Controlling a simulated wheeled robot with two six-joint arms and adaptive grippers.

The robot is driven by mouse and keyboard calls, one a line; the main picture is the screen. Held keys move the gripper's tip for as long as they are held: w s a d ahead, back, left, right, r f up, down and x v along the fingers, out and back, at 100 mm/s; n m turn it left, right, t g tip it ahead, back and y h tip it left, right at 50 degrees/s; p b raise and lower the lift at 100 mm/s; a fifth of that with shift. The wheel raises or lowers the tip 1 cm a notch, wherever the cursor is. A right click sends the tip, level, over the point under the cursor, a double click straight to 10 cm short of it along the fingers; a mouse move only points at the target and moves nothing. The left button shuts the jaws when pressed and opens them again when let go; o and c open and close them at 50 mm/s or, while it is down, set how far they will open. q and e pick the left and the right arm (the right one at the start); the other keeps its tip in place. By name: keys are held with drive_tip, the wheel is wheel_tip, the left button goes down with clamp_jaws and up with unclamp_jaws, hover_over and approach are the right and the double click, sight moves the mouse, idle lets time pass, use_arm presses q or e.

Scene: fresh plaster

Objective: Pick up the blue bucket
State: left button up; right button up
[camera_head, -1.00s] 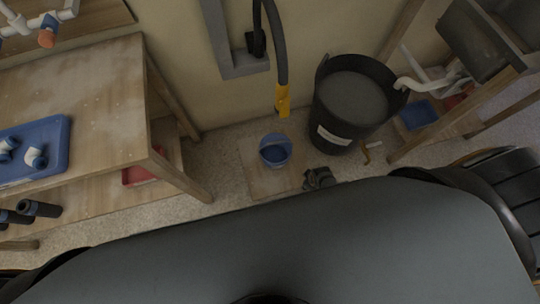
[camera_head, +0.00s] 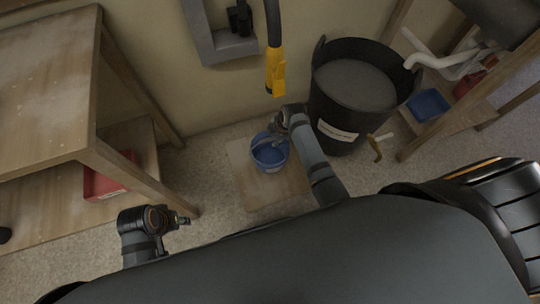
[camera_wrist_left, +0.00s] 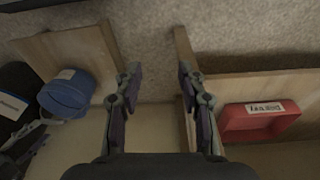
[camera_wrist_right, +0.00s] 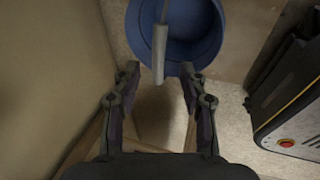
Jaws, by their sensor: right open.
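The blue bucket (camera_head: 270,158) stands on a wooden board (camera_head: 245,180) on the floor. In the right wrist view the bucket (camera_wrist_right: 200,45) fills the upper middle. Its bail handle with a grey grip (camera_wrist_right: 160,50) points down between my right fingertips. My right gripper (camera_wrist_right: 159,72) is open at the handle; contact cannot be told. In the head view my right forearm partly covers the bucket's right side. My left gripper (camera_wrist_left: 160,70) is open and empty, well away from the bucket. The bucket (camera_wrist_left: 68,95) also shows at the left of the left wrist view.
A large black tub (camera_head: 350,95) with grey contents stands right of the bucket, a brass tap at its base. A yellow-ended hose (camera_head: 275,72) hangs above. A wooden bench (camera_head: 60,95) stands left, with a red tray (camera_head: 105,180) on its lower shelf.

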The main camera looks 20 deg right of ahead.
sight(270, 139)
drive_tip(key=shift+w+f, duration=0.15)
drive_tip(key=shift+f, duration=0.2)
drive_tip(key=b+x, duration=0.3)
drive_tip(key=x, duration=0.2)
drive_tip(key=shift+a+f, duration=0.1)
use_arm(q)
drive_tip(key=shift+t+h, duration=0.4)
drive_tip(key=shift+t, duration=0.5)
drive_tip(key=f, duration=0.1)
drive_tip(key=d+f, duration=0.1)
drive_tip(key=w+f, duration=0.1)
drive_tip(key=shift+d+f, duration=0.25)
drive_tip(key=shift+d, duration=0.1)
use_arm(e)
clamp_jaws()
